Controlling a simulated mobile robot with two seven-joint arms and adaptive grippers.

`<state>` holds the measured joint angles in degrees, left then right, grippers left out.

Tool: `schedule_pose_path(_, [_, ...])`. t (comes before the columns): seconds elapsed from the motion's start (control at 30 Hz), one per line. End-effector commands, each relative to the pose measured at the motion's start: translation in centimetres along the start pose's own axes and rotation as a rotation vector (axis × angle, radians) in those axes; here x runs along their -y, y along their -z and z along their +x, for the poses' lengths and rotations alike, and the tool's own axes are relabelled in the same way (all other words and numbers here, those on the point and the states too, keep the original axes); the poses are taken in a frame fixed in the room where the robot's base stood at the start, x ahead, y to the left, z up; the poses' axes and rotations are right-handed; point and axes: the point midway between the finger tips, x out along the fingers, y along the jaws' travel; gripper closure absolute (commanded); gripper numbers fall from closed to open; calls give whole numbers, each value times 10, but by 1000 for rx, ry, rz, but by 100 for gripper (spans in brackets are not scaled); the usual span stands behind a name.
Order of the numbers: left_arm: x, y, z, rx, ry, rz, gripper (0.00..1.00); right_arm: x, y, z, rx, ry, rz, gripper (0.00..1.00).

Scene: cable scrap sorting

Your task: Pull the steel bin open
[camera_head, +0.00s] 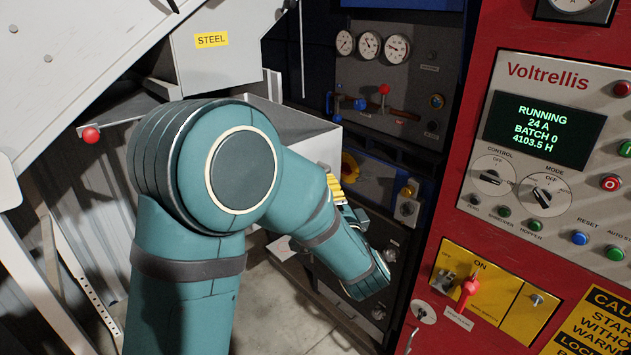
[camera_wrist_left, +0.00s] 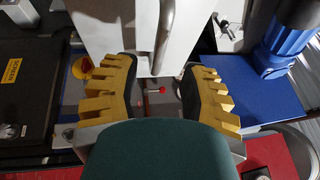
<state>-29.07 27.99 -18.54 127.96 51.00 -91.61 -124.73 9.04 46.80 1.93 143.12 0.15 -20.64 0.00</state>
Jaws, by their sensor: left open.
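The steel bin (camera_head: 318,150) is a pale grey box below the panel with the yellow STEEL label (camera_head: 211,40). Part of its top edge and front show behind my left arm in the head view. In the left wrist view its pale front (camera_wrist_left: 105,28) carries a curved metal bar handle (camera_wrist_left: 164,38). My left gripper (camera_wrist_left: 160,68) is open, its yellow ridged fingers on either side of the handle's line. The handle's lower end is near the fingertips; I cannot tell whether they touch. In the head view the gripper is mostly hidden by my arm.
A red control cabinet (camera_head: 467,150) stands close on the right, with a red lever (camera_head: 467,290) on its yellow plate. A dark panel with gauges (camera_head: 370,45) is behind the bin. A red ball knob (camera_head: 91,135) sticks out at left. Some bare floor (camera_head: 290,310) shows below my arm.

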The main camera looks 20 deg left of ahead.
Motion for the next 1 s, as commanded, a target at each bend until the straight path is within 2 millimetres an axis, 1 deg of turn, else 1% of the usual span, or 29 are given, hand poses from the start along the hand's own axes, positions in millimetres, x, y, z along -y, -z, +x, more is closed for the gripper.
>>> schedule_pose_path(0.03, [0, 2, -12, -5, -1, 0, 57, 0, 0, 0, 0, 0, 0, 53])
schedule_pose_path(0.2, [0, 1, -43, -4, 1, 1, 57, 0, 0, 0, 0, 0, 0, 53])
schedule_pose_path(0.3, [0, 1, -56, -3, 0, 0, 57, 0, 0, 0, 0, 0, 0, 53])
schedule_pose_path(0.4, [0, 1, -63, -2, 0, -1, 57, 0, 0, 0, 0, 0, 0, 53])
schedule_pose_path(0.57, [0, 0, -67, 0, 1, -1, 57, 0, 0, 0, 0, 0, 0, 53])
schedule_pose_path(0.93, [0, 1, -67, 0, 0, -1, 57, 0, 0, 0, 0, 0, 0, 53])
schedule_pose_path(1.0, [-4, 2, -66, -8, -7, -10, 57, 0, 0, 1, 0, 0, 0, 53])
